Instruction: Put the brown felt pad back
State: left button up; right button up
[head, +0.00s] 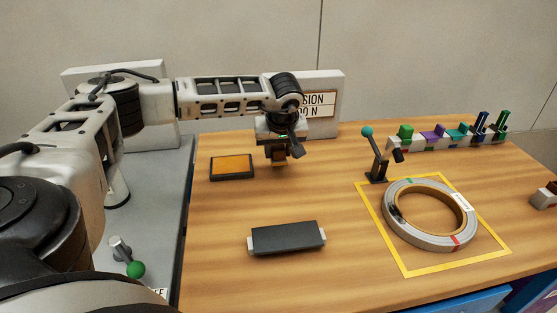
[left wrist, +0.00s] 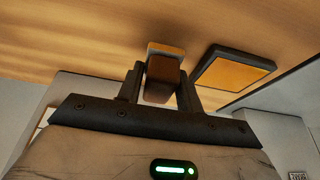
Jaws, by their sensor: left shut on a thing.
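My left gripper (head: 279,158) is above the back of the wooden table, fingers pointing down. It is shut on a small brown block, which I take for the brown felt pad (head: 279,154). In the left wrist view the brown pad (left wrist: 162,81) sits between the two fingers (left wrist: 162,88), with a lighter tan edge at its far end. The fingers partly hide it. In the head view it is small and appears held above the table. My right gripper is not in view.
A dark tray with an orange surface (head: 231,167) lies left of the gripper. A dark grey block (head: 287,238) lies in front. A steel coil (head: 390,223) lies inside a yellow outline, beside a teal-knobbed lever (head: 368,134). A rack of coloured items (head: 428,143) stands at back right.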

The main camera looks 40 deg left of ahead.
aim_at(279, 159)
pick_arm(q)
jog(key=shift+f, duration=1.65)
jog(key=shift+f, duration=0.2)
jog(key=o, duration=1)
jog(key=shift+r, duration=0.1)
jog(key=shift+r, duration=0.2)
jog(key=p+v, duration=0.1)
jog(key=v, duration=1.1)
jog(key=shift+w, duration=0.1)
jog(key=shift+f, duration=0.1)
